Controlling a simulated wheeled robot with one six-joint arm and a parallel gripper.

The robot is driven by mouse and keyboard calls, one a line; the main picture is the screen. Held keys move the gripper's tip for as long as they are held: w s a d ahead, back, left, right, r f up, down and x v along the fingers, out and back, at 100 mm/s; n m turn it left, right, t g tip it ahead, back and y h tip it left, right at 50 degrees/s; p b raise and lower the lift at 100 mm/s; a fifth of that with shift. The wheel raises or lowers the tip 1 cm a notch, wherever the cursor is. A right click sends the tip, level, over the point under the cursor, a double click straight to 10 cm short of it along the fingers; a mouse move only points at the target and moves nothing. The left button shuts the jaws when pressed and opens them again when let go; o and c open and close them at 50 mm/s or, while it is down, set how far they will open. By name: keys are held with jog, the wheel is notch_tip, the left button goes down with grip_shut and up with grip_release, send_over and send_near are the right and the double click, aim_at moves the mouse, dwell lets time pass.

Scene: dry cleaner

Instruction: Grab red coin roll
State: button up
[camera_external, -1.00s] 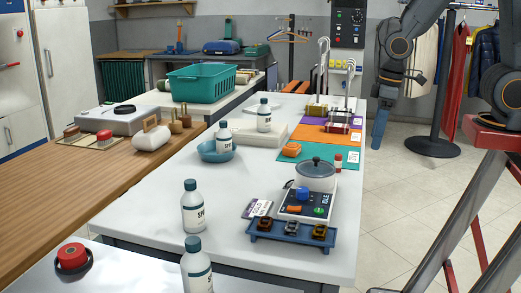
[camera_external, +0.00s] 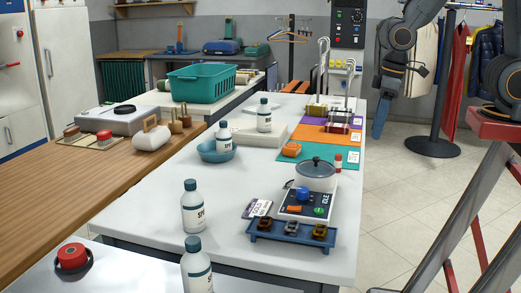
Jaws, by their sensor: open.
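A small upright cylinder with a red upper part and a pale lower part (camera_external: 338,161), which looks like the red coin roll, stands at the right end of the green mat (camera_external: 328,150), just right of the lidded pot (camera_external: 316,178). My gripper (camera_external: 379,128) hangs pointing down in the air right of the white table, up and to the right of the cylinder in the picture. It is open and clear of the cylinder, with nothing visible in it. Its fingers overlap from this side, so the gap does not show.
The white table (camera_external: 165,205) also holds bottles, a blue bowl (camera_external: 215,155), a control box (camera_external: 305,203) and a blue rack (camera_external: 290,238). The pot stands close to the cylinder. Orange and purple mats lie behind. Bare floor (camera_external: 395,190) lies right of the table.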

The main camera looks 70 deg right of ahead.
jog(key=m+g+b, duration=0.2)
jog(key=m+b, duration=0.4)
jog(key=m, duration=1.1)
send_over(339, 155)
notch_tip(339, 155, down, 10)
jog(key=shift+w+r, duration=0.15)
jog(key=shift+r, duration=0.05)
jog(key=shift+d+f, duration=0.2)
jog(key=shift+f, duration=0.25)
jog(key=shift+a+f+p, duration=0.1)
jog(key=shift+f+p, duration=0.8)
jog(key=shift+f, duration=2.55)
grip_shut()
